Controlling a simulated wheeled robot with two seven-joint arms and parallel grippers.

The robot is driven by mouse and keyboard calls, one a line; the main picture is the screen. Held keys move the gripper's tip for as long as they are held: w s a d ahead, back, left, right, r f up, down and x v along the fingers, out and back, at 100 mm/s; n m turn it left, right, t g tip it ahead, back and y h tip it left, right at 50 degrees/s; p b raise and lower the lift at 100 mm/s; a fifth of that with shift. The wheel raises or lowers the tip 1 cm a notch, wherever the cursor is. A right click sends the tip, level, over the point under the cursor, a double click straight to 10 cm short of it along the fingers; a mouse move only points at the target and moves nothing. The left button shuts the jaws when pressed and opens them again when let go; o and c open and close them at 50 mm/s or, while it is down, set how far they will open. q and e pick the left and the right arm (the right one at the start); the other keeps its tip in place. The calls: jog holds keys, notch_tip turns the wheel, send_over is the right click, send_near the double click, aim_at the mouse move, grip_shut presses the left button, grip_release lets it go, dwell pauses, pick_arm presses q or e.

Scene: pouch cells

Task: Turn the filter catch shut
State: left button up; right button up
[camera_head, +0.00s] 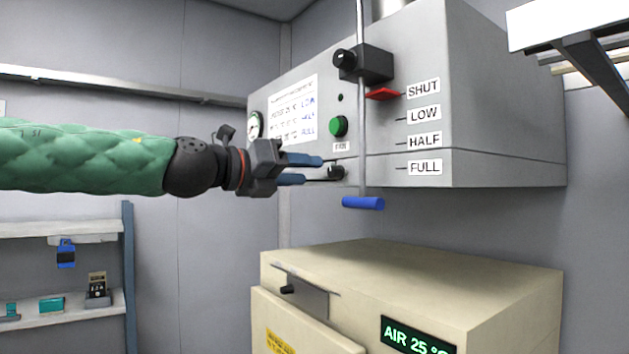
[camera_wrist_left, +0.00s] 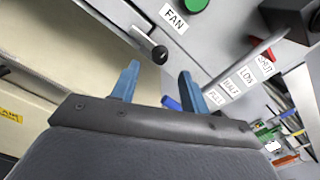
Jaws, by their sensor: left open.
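The filter catch's black knob (camera_head: 335,172) sits low on the front of the grey hood (camera_head: 500,120), beneath the green button. In the left wrist view the black ball knob (camera_wrist_left: 159,54) is at the end of a short metal lever. My left gripper (camera_head: 313,170) is open, its blue fingers pointing at the knob. In the left wrist view the knob lies just beyond and between the fingertips (camera_wrist_left: 159,72). I cannot tell whether they touch it. My right gripper is not in view.
A vertical rod with a blue handle (camera_head: 363,203) hangs just right of the catch, with a red pointer (camera_head: 383,94) by the SHUT label. A green button (camera_head: 338,126) is above. A cream oven (camera_head: 400,270) stands below. Shelves (camera_head: 60,228) are at left.

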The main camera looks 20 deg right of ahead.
pick_arm(q)
jog(key=shift+b+v, duration=0.3)
jog(key=shift+v, duration=0.7)
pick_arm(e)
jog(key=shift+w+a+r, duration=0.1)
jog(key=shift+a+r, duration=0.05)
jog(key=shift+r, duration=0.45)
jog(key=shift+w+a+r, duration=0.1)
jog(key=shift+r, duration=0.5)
